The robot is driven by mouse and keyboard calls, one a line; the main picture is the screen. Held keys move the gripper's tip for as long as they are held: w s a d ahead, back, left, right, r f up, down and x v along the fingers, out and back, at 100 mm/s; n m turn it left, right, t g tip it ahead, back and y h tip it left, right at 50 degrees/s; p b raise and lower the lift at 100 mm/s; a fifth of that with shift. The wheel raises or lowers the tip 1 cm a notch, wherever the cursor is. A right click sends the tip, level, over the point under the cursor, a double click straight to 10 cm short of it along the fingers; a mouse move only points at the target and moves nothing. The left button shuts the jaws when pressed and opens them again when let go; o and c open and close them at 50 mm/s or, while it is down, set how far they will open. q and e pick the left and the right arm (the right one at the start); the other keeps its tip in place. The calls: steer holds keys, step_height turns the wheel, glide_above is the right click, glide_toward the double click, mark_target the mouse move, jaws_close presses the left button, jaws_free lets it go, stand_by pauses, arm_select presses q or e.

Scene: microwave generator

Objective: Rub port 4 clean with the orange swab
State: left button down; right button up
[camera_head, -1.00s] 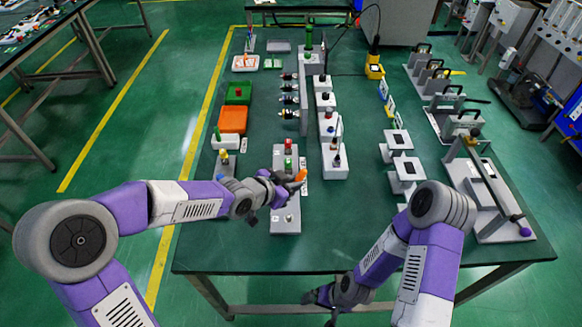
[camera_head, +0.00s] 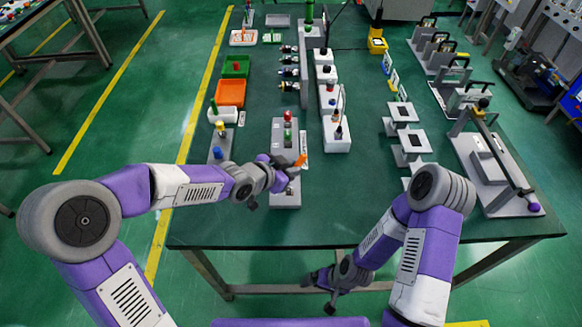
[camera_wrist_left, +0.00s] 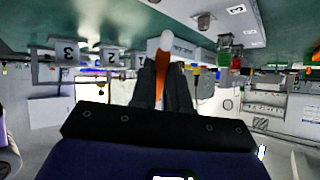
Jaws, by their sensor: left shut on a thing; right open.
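My left gripper (camera_head: 291,166) is shut on the orange swab (camera_head: 302,160), above the near end of a grey plate with buttons (camera_head: 286,137). In the left wrist view the orange shaft of the swab (camera_wrist_left: 160,82) stands between the dark fingers (camera_wrist_left: 165,92), and its rounded white tip points away from me. I cannot read a number 4, so I cannot tell port 4 apart. My right gripper (camera_head: 322,283) is open and empty, low in front of the table's near edge.
White blocks with knobs (camera_head: 336,134) stand in a row right of the grey plate. Green (camera_head: 236,66) and orange bins (camera_head: 230,93) are on the left. A large fixture with a long lever (camera_head: 494,175) is on the right. The table's near middle (camera_head: 340,215) is clear.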

arm_select(q)
steer(key=shift+f+b, duration=1.35)
steer(key=shift+f, duration=0.25)
stand_by(0.5)
steer(key=shift+s+f+b, duration=0.1)
steer(key=shift+s+b, duration=0.3)
steer(key=shift+s, duration=0.45)
steer(key=shift+s+d, duration=0.1)
steer(key=shift+s, duration=1.15)
steer(key=shift+s+r, duration=0.1)
steer(key=shift+r, duration=0.2)
steer(key=shift+w+p, duration=1)
steer(key=shift+w, duration=1.25)
